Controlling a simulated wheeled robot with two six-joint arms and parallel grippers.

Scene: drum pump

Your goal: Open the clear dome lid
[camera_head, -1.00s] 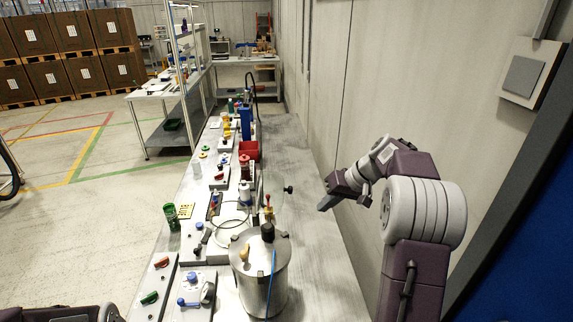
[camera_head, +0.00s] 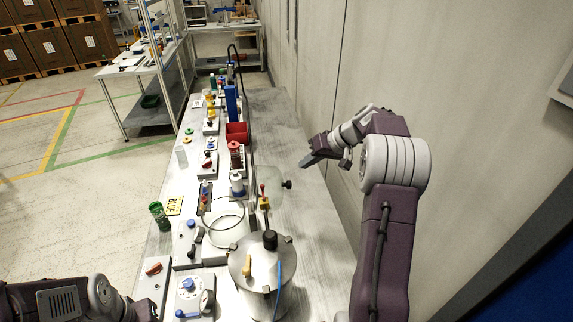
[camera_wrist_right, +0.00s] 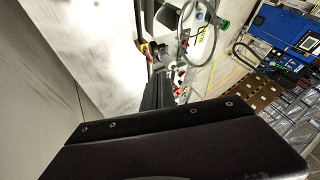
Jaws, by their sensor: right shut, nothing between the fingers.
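The clear dome lid (camera_head: 266,183) is a faint transparent shape right of a round clear-walled vessel (camera_head: 223,222) on the bench. It appears swung up off the vessel, its black knob (camera_head: 287,184) pointing right. The vessel's ring also shows in the right wrist view (camera_wrist_right: 198,36). My right gripper (camera_head: 306,162) is shut and empty, above and to the right of the knob in the picture and apart from it. My left arm (camera_head: 70,300) enters at the bottom left; its gripper is outside the picture.
A steel pot (camera_head: 262,272) with a black cap stands in front of the vessel. A red-topped valve (camera_head: 264,197) is between vessel and lid. The bench's right strip (camera_head: 315,235) is clear.

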